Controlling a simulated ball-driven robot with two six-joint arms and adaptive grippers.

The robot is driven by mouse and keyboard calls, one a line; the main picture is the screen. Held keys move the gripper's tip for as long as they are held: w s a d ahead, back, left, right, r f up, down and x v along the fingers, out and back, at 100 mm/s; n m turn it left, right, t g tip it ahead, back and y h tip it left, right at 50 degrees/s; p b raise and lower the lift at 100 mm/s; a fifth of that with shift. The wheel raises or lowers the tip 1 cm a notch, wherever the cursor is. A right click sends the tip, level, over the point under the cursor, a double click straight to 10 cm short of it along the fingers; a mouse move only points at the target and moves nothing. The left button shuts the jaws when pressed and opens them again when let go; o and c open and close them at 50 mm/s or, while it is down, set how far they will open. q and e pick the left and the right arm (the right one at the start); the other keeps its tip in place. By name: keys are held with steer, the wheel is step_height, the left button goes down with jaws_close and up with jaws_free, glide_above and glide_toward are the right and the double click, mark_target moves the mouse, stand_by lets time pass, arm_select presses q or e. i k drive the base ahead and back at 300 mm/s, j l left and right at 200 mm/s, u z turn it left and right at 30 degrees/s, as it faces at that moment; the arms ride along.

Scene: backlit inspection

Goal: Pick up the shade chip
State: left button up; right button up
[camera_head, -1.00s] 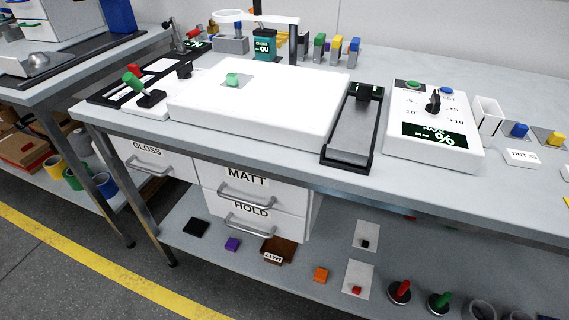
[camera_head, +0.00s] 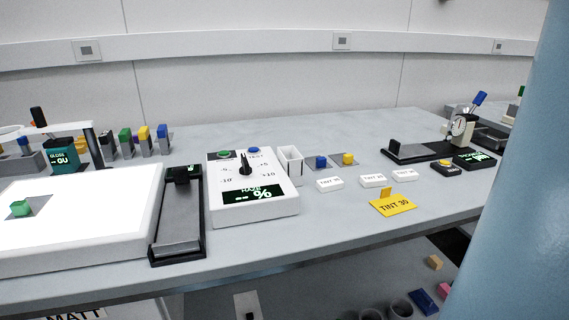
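No object is marked as the shade chip, so I cannot tell which one it is. Several small white labelled blocks lie on the bench right of centre: a left one (camera_head: 330,184), a middle one (camera_head: 373,181) and a right one (camera_head: 404,174). A yellow card reading TINT 30 (camera_head: 393,206) lies in front of them near the bench edge, with a small yellow upright tab. Neither of my grippers is in view.
A haze meter (camera_head: 252,204) with a knob stands left of centre, beside a white open holder (camera_head: 290,166) and a black-framed slide (camera_head: 178,232). A gauge stand (camera_head: 462,130) is at right.

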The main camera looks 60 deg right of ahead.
mark_target(407, 175)
steer(key=z, duration=2.6)
